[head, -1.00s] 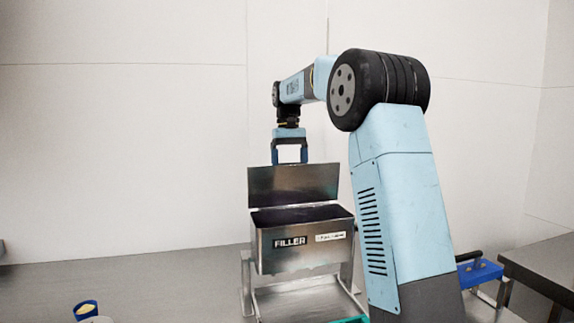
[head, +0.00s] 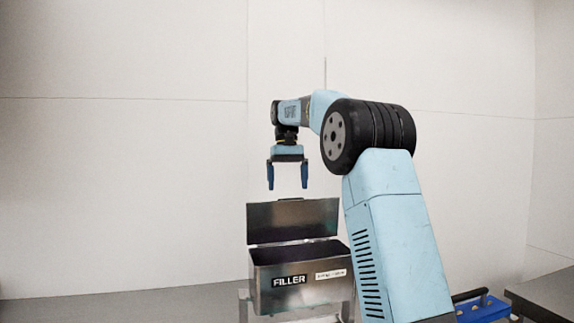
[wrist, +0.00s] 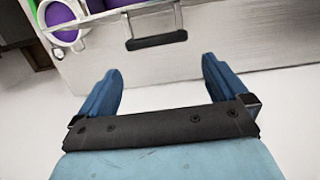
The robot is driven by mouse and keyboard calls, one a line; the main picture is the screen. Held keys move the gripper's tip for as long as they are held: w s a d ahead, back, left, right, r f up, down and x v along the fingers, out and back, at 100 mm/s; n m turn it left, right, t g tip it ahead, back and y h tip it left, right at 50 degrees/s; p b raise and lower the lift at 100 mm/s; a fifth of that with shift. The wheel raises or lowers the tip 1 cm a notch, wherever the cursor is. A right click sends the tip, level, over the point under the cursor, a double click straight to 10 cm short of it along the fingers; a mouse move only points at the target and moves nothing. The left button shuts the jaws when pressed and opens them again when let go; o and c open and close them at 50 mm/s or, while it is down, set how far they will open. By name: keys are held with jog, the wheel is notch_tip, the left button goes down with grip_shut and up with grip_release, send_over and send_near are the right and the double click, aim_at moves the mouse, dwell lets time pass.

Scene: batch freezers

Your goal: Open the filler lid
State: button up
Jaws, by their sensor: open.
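The steel filler box (head: 262,291) bears a black FILLER label on its front. Its lid (head: 293,221) stands open, nearly upright at the rear of the box, with a small handle (head: 290,200) at its top edge. My gripper (head: 287,187) points down just above the lid's top edge. Its blue fingers are spread wide with nothing between them. In the wrist view, the open fingers (wrist: 160,65) lie below a dark handle bar (wrist: 157,41) on a grey metal panel (wrist: 215,45), apart from it.
A blue thing (head: 483,308) with a dark bar sits at the lower right beside a dark table edge (head: 545,305). Purple contents (wrist: 62,20) in a pale round rim show in the wrist view. The pale wall behind is bare.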

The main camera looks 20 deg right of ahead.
notch_tip(320, 180, up, 6)
jog(key=shift+w, duration=0.45)
jog(key=shift+r, duration=0.15)
jog(key=s+a+f+t, duration=0.1)
jog(key=s+f+t, duration=0.1)
jog(key=s, duration=0.8)
jog(key=s+a+f+t, duration=0.1)
jog(key=s+t, duration=0.1)
jog(key=s, duration=0.9)
jog(key=s+d+f+t, duration=0.1)
jog(key=s+f+t, duration=0.2)
jog(key=s+f, duration=1.5)
jog(key=shift+s+f, duration=0.35)
jog(key=shift+s, duration=0.55)
